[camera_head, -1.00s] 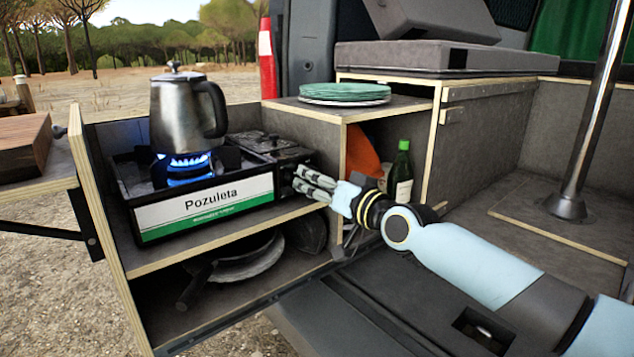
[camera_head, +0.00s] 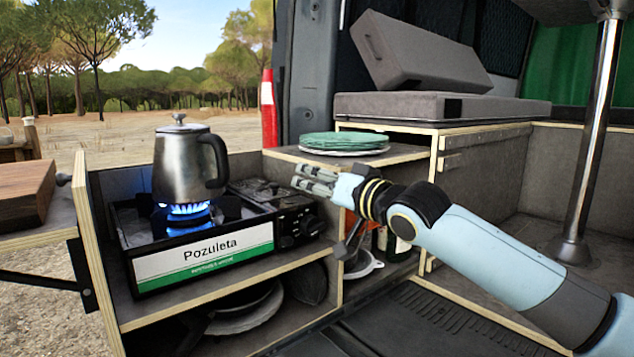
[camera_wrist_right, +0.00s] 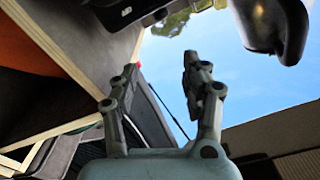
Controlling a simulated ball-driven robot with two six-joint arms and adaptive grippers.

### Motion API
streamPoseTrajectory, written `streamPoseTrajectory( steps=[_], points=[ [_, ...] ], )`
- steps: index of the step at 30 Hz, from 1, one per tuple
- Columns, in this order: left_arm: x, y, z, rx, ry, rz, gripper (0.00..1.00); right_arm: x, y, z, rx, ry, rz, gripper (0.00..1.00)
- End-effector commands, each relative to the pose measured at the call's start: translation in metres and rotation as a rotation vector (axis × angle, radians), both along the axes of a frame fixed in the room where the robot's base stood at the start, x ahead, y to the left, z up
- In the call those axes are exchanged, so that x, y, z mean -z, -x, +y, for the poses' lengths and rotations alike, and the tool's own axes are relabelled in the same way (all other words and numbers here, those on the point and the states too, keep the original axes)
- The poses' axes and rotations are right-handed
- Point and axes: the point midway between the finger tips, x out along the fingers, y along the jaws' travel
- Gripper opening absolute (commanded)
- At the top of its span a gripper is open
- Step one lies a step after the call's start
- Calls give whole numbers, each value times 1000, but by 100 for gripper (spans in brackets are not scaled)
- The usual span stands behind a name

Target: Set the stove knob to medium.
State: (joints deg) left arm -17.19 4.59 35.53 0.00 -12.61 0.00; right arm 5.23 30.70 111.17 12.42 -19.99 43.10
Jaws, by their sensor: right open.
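The camping stove, labelled "Pozuleta" (camera_head: 203,257), sits on the upper shelf of the pull-out unit. Blue flame burns under a steel kettle (camera_head: 183,165) on it. The stove knob (camera_head: 286,241) is on the dark panel at the stove's right end; its setting is too small to read. My right gripper (camera_head: 304,178) is open and empty, above and a little right of the knob panel, apart from it. In the right wrist view its two fingers (camera_wrist_right: 163,75) stand apart with nothing between them. My left gripper is not in view.
Green plates (camera_head: 344,142) are stacked on the shelf behind my right gripper. A wooden block (camera_head: 25,192) lies on the side table at left. A pan (camera_head: 243,312) is on the lower shelf. A metal pole (camera_head: 592,140) stands at right.

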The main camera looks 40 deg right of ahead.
Motion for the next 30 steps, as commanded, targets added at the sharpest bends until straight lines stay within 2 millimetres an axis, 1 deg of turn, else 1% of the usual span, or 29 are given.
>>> streamPoseTrajectory(
  steps=[6,9,10,14,17,20,22,24,27,30],
  points=[
    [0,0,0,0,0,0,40,0,0,0,0,0,0,47],
    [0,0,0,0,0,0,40,0,0,0,-1,17,-3,60],
    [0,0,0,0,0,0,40,-1,0,1,-3,33,-9,61],
    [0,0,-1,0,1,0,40,-10,0,4,-21,192,-88,61],
    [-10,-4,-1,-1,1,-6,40,-8,7,4,-24,368,-158,61],
    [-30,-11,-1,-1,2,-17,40,8,29,0,-9,538,-196,61],
    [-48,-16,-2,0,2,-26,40,29,52,-5,9,642,-191,61],
    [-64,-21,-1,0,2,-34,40,53,80,-10,20,693,-155,61],
    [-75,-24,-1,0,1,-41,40,80,106,-12,10,683,-88,61],
    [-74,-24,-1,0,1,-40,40,93,114,-11,1,678,-59,61]
  ],
)
